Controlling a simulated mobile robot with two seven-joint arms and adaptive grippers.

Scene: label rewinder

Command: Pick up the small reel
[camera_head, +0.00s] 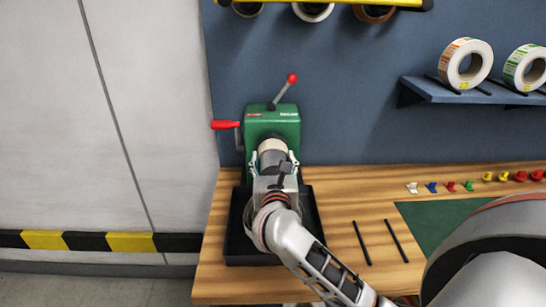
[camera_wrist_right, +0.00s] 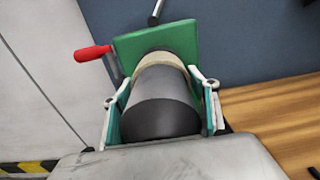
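The green rewinder (camera_head: 273,125) stands at the back left of the table, with a red-handled crank on its left. A pale beige ring (camera_head: 272,146) sits against its front, with a dark grey cylinder (camera_wrist_right: 163,103) coming out of it toward me; I take these for the small reel on its hub. My right gripper (camera_head: 274,163) is in front of the rewinder, its two fingers (camera_wrist_right: 162,98) on either side of the cylinder, close to its sides. I cannot tell whether the pads touch it. My left gripper is not in view.
A black tray (camera_head: 237,240) lies below the gripper. Two black rods (camera_head: 378,242), a green mat (camera_head: 430,221) and small coloured clips (camera_head: 450,186) are to the right. Label rolls (camera_head: 466,63) stand on a wall shelf (camera_head: 450,92). A yellow bar crosses the top.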

